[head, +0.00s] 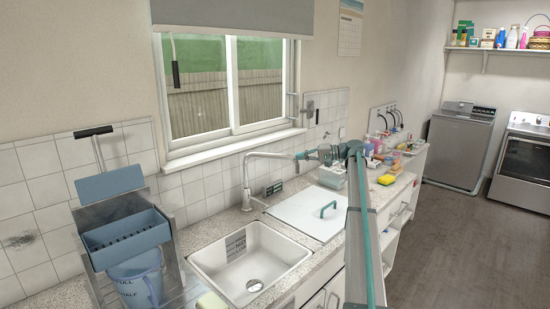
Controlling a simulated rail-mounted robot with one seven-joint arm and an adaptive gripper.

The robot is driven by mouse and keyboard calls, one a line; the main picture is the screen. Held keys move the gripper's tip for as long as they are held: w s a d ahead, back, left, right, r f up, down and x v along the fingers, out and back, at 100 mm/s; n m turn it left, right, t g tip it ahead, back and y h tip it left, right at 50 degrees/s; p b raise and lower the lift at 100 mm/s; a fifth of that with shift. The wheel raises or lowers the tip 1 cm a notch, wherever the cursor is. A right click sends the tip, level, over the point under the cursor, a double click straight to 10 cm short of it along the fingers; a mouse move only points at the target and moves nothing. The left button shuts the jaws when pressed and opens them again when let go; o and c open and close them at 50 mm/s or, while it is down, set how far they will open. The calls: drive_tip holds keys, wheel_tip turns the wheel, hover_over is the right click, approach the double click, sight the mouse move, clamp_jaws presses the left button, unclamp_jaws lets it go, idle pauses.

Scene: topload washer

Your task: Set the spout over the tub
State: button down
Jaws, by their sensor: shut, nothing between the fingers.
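The tap's spout (270,155) is a pale, bent tube on an upright post (247,188) behind the sink. It reaches to the right, toward the white board side, not over the open basin. The tub, a white rectangular sink basin (207,268) with a drain, is open at the front left of the post. My gripper (302,156) is shut with nothing held. It is at the spout's right end; whether they touch is hard to tell. The spout's tip is partly hidden by my gripper.
A white board with a teal handle (303,212) lies right of the basin. A blue rack (127,238) and a blue bucket (135,278) stand at left. A yellow sponge (386,180) and several bottles crowd the counter at right. The space above the basin is clear.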

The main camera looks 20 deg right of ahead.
drive_tip(key=w+a+f+p, duration=0.1)
drive_tip(key=w+a+p, duration=0.2)
drive_tip(key=a, duration=0.8)
drive_tip(key=shift+w+a+f+y+p, duration=0.2)
drive_tip(key=shift+w+a+y+p, duration=0.15)
drive_tip(key=shift+p, duration=0.65)
drive_tip(key=shift+d, duration=0.1)
idle(0.7)
